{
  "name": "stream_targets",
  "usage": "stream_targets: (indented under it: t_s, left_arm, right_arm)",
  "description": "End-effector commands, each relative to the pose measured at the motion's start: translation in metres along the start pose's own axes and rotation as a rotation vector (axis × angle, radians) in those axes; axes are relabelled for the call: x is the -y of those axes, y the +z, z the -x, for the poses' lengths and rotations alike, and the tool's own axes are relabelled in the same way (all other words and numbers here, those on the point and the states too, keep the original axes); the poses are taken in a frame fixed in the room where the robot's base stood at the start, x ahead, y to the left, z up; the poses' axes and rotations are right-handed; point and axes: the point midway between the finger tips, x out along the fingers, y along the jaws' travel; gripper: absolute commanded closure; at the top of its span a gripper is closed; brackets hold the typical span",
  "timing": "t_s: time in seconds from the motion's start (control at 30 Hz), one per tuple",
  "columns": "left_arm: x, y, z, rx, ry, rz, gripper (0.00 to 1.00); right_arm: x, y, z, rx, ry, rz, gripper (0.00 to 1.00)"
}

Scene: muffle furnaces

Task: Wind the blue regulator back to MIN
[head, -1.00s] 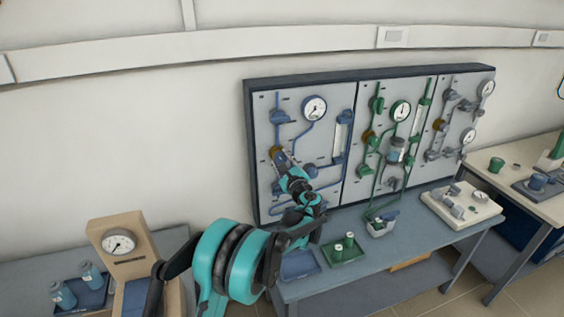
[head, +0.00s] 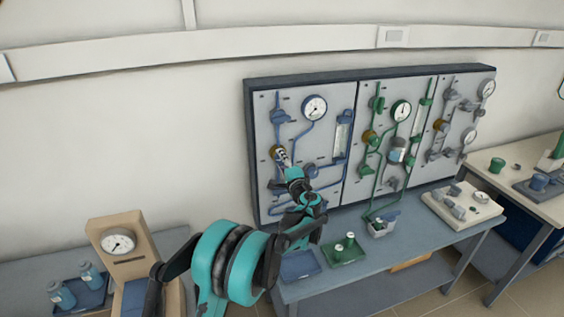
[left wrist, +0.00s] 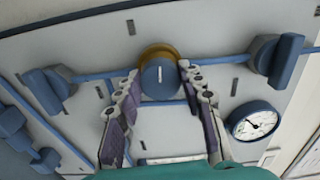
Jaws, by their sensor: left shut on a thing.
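The blue regulator is a round knob (left wrist: 158,78) on a brass collar, set in the left panel's blue line. A white mark on its face runs up and down in the left wrist view. In the head view its brass collar (head: 275,151) shows, with the knob mostly hidden. My left gripper (head: 281,156) reaches up to it from below right. In the left wrist view its fingertips (left wrist: 159,73) are shut on the knob, one on each side. The MIN lettering is not readable. My right gripper is not in view.
A round gauge (head: 314,108) sits above right of the regulator. Blue valve handles (left wrist: 277,57) stand out along the same line. Green and grey panels lie to the right. A blue tray (head: 299,265) and a green tray (head: 343,249) rest on the bench below.

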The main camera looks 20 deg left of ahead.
Motion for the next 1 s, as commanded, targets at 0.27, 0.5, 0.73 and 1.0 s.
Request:
stream_targets:
  t_s: [0.27, 0.5, 0.73, 1.0]
  left_arm:
    - [-0.001, 0.0002, 0.0002, 0.001, 0.001, 0.108, 0.9]
    - [-0.0012, 0.0003, 0.0002, 0.001, 0.001, 0.138, 0.9]
    - [-0.0012, 0.0002, 0.0003, 0.001, 0.001, 0.14, 0.9]
    - [-0.0011, 0.0002, 0.0002, 0.001, 0.001, 0.139, 0.4]
  right_arm:
    - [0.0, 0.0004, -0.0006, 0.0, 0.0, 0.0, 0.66]
    - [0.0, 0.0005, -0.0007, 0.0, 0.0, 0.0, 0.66]
    - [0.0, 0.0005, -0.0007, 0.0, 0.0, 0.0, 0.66]
    - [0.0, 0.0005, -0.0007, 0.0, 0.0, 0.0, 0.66]
